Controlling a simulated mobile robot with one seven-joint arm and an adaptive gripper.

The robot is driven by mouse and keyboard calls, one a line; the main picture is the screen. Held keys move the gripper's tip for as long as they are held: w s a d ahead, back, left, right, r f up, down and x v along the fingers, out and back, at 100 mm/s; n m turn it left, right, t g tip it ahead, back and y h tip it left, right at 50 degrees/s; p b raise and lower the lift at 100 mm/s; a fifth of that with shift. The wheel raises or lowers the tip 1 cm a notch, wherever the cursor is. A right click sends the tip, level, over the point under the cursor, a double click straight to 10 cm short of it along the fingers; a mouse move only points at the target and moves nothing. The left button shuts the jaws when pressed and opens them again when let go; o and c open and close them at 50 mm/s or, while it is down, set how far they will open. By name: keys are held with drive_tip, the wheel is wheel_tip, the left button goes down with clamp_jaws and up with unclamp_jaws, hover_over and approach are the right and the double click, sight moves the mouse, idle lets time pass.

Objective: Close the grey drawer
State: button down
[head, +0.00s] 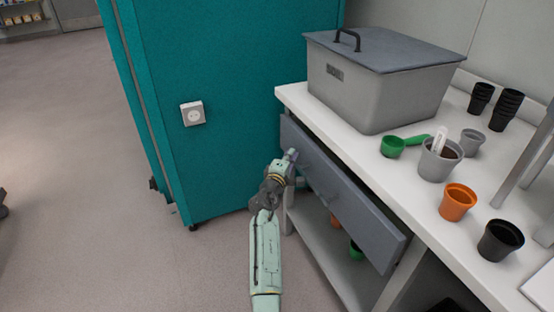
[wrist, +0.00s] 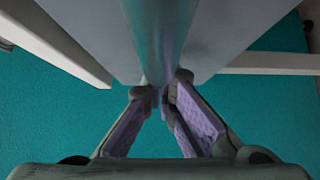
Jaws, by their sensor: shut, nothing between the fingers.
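The grey drawer (head: 350,198) sits under the white bench top, with its long front facing left and toward me. Its front lies close under the bench edge in the head view; I cannot tell how far it stands out. My gripper (head: 291,155) is shut and empty, with its tips at the far left part of the drawer front. In the wrist view my fingertips (wrist: 161,98) meet at the grey drawer surface (wrist: 215,35), seeming to touch it. The contact point is partly hidden by the fingers.
A teal cabinet (head: 235,95) with a socket stands left of the bench. On the white bench top (head: 400,175) are a lidded grey bin (head: 375,90), an orange pot (head: 457,202), a black pot (head: 500,240) and other pots. A lower shelf (head: 320,240) holds small pots.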

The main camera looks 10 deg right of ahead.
sight(300, 153)
drive_tip(key=shift+w+d, duration=0.25)
drive_tip(key=shift+d, duration=0.7)
drive_tip(key=shift+w+d, duration=0.2)
drive_tip(key=shift+d, duration=0.7)
